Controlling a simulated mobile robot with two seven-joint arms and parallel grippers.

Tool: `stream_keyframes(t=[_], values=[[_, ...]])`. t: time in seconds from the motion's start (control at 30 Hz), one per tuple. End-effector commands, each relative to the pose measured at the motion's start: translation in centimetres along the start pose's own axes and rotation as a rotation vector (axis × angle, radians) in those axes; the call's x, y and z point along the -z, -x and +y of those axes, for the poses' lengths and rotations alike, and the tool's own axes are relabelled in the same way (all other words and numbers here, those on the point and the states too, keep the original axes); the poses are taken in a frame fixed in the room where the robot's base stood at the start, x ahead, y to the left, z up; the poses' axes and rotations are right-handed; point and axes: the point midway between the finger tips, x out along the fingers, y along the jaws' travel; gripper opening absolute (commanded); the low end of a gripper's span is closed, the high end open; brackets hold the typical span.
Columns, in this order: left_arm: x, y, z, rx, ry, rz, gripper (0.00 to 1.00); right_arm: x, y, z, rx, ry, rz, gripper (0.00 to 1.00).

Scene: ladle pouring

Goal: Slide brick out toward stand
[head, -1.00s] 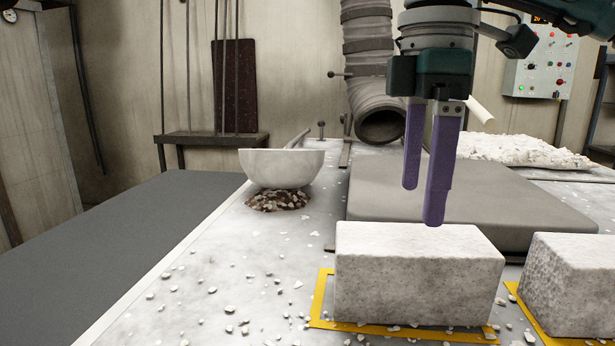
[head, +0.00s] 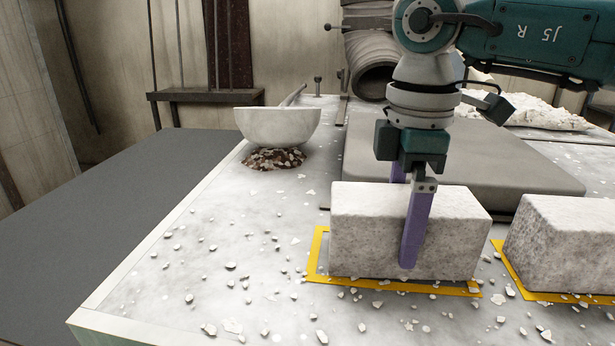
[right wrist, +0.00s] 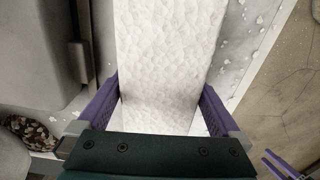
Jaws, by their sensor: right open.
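A pale, rough stone brick (head: 365,235) sits inside a yellow outline on the pale table in the head view. My right gripper (head: 403,225) has come down over it, one purple finger in front of its near face and the other behind it, its tip hidden. In the right wrist view the brick (right wrist: 168,50) lies between the two fingers, with a gap showing by the right finger. The jaws are open. Purple bars at the lower right of the wrist view may be my left gripper (right wrist: 280,164); its state is unclear. I cannot tell which thing is the stand.
A second brick (head: 565,240) stands to the right in its own yellow outline. A grey slab (head: 470,165) lies behind the bricks. A white bowl (head: 275,126) rests on a brown pebbly base (head: 273,160) at the left. The table between has only scattered chips.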

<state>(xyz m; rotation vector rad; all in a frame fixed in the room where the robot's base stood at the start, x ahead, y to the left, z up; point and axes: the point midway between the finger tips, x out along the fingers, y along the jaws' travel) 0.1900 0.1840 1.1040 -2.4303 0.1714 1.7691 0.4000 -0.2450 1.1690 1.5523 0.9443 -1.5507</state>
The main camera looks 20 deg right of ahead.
Motion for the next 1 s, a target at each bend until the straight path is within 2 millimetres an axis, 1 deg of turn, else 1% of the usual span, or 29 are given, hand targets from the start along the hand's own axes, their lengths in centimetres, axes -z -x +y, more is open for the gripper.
stream_keyframes(t=[0.27, 1.0], values=[[-0.01, 0.00, 0.02, -0.001, 0.000, 0.000, 0.50, 0.00, -0.14, -0.01, 0.000, 0.000, -0.001, 1.00], [0.06, 0.01, 0.26, -0.008, 0.009, 0.001, 0.50, 0.01, -0.05, -0.01, 0.001, 0.000, 0.000, 0.17]])
